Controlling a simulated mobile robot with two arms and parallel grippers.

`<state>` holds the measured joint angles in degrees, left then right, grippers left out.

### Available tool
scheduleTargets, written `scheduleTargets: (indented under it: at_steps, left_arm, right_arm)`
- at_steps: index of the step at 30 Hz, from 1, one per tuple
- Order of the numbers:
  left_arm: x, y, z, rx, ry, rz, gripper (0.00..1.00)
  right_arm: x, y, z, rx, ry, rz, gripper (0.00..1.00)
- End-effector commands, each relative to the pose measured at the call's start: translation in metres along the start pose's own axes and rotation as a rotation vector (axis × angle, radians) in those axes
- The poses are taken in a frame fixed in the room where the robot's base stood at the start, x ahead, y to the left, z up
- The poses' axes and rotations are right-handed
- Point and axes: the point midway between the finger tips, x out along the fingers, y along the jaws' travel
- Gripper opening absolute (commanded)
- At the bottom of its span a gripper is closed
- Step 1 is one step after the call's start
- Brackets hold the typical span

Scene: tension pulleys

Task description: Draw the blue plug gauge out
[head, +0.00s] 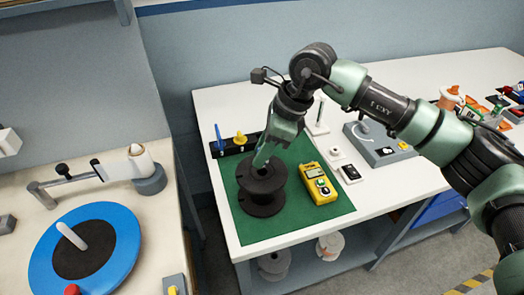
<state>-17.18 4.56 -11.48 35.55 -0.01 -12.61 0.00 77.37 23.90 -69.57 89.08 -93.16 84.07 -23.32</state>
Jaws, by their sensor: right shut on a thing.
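A black spool (261,189) stands upright on the green mat (252,230). A black rack (237,146) behind the spool holds a yellow knobbed gauge (240,138) and a thin upright blue piece (219,136). My left gripper is not in view.
A yellow meter (318,184) lies right of the spool, with a grey box (378,145) further right. Several small tools crowd the table's far right. Another bench at left carries a blue disc (110,222). The mat's front is clear.

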Motion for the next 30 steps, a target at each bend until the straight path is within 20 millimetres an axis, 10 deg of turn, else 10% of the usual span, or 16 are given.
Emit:
scheduleTargets:
  at_steps: [30]
  left_arm:
    - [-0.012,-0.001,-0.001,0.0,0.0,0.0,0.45]
  right_arm:
    - [-0.037,0.0,0.015,0.0,0.0,0.0,0.0]
